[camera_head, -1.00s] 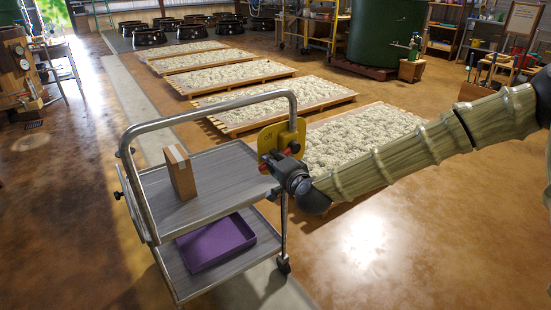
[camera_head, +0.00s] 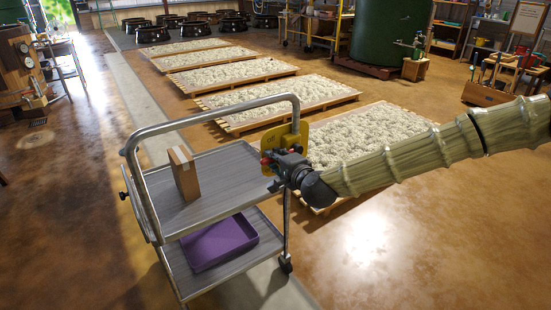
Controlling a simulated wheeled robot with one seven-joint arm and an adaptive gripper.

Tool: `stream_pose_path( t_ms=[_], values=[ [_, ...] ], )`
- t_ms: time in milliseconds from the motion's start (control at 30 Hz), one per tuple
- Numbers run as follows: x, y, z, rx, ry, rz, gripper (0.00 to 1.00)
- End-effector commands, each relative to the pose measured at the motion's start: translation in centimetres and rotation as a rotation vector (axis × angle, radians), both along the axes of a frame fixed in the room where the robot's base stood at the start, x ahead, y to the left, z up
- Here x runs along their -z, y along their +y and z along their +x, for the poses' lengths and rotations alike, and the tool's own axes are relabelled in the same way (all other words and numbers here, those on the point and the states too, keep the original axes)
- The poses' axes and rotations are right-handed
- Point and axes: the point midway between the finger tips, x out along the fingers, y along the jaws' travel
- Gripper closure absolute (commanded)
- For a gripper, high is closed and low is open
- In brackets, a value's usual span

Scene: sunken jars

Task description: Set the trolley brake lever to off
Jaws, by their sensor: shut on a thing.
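The grey trolley (camera_head: 222,178) with a tubular metal handle stands left of the middle. A yellow plate (camera_head: 269,138) with a small dark "off" label is fixed on its right post. The brake lever is at this plate; a small red part (camera_head: 266,160) shows there, and the rest is largely hidden behind my gripper. My gripper (camera_head: 272,166) is dark grey and reaches in from the right, against the plate. It is shut on the brake lever, though its fingertips are small and partly covered. The lever's exact angle cannot be told.
A brown cardboard box (camera_head: 184,174) stands on the trolley's upper shelf. A purple tray (camera_head: 219,243) sits on the lower shelf. Pallets of pale material (camera_head: 362,137) lie behind and right of the trolley. The floor at front right is clear.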

Motion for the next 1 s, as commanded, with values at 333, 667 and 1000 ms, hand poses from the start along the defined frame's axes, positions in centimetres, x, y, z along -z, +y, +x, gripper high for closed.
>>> stream_pose_path(
  t_ms=[333, 667, 1000],
  values=[
    [0.0, 0.0, 0.0, 0.000, 0.000, 0.001, 0.59],
    [-0.4, -0.8, -1.4, 0.000, 0.000, 0.000, 0.59],
    [-1.6, -3.9, -6.6, 0.001, 0.000, 0.001, 0.59]
  ],
)
